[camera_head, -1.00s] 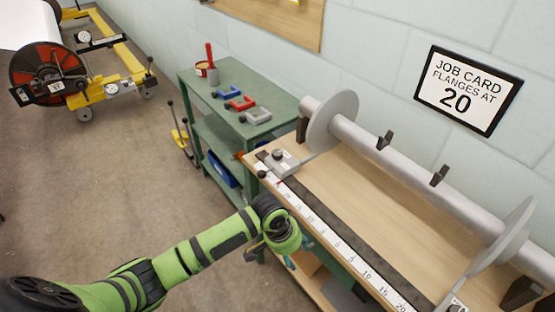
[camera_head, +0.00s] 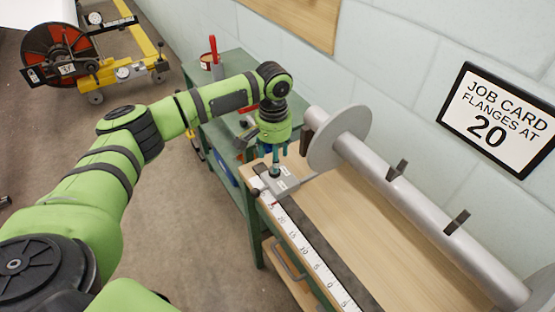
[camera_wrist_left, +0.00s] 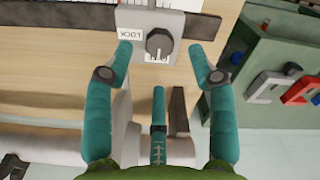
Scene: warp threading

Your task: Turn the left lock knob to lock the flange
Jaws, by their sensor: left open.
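The left lock knob (camera_wrist_left: 159,43) is a round dark grey knob with a pointer bar, on a light grey block (camera_wrist_left: 131,22) marked LOCK. In the head view this block (camera_head: 283,184) sits at the left end of the ruler, and my fingers partly hide the knob. My left gripper (camera_head: 275,168) points down over the knob. In the left wrist view my left gripper (camera_wrist_left: 163,60) is open, with teal fingers on either side of the knob and apart from it. The left flange (camera_head: 340,138) is a grey disc on the roller, beside the block. My right gripper is not in view.
The grey roller (camera_head: 420,205) runs along the back of the wooden bench (camera_head: 345,235). A white ruler (camera_head: 305,250) lies along the front edge. A green cart (camera_head: 228,160) stands left of the bench. A job card (camera_head: 495,118) on the wall reads 20.

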